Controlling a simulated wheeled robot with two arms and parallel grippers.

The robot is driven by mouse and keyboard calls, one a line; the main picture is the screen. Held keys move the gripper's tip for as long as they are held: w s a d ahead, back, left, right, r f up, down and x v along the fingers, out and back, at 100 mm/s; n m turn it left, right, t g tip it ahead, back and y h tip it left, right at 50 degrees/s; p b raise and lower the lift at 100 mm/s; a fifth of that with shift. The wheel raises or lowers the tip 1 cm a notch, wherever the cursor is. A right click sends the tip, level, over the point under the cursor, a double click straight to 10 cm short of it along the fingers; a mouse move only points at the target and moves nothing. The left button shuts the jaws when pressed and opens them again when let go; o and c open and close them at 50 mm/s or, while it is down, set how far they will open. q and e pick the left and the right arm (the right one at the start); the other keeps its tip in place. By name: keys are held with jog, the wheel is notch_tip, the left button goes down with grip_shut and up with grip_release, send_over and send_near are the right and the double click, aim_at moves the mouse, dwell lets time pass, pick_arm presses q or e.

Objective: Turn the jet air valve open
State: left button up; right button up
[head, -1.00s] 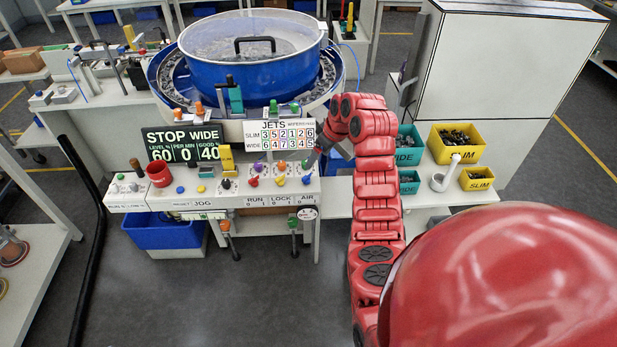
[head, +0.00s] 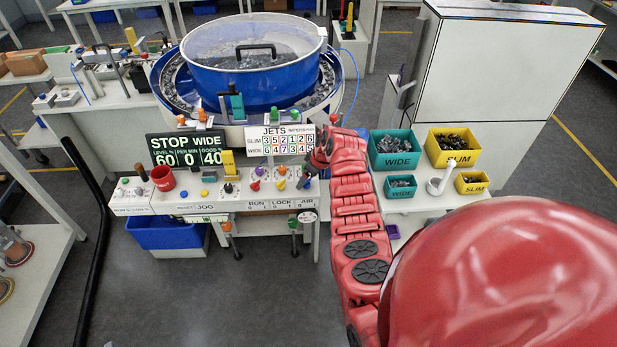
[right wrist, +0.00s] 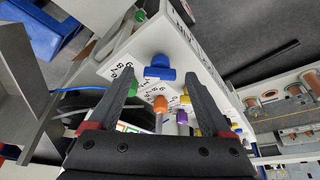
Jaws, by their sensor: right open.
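A blue knob (right wrist: 158,68), which I take to be the jet air valve, sits on the end of the white control panel in the right wrist view. My right gripper (right wrist: 162,80) is open, with one finger to each side of the knob as seen there. I cannot tell how deep the fingertips reach or whether they touch it. In the head view the right gripper (head: 305,178) is at the right end of the panel (head: 230,203), above the AIR label, and it largely hides the knob. My left gripper is not in view.
Orange (right wrist: 160,104) and purple (right wrist: 182,117) knobs stand close to the blue one. The blue bowl feeder (head: 250,75) is behind the panel. A green WIDE bin (head: 394,150) and a yellow SLIM bin (head: 453,148) stand to the right.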

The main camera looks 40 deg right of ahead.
grip_shut()
dwell(0.3)
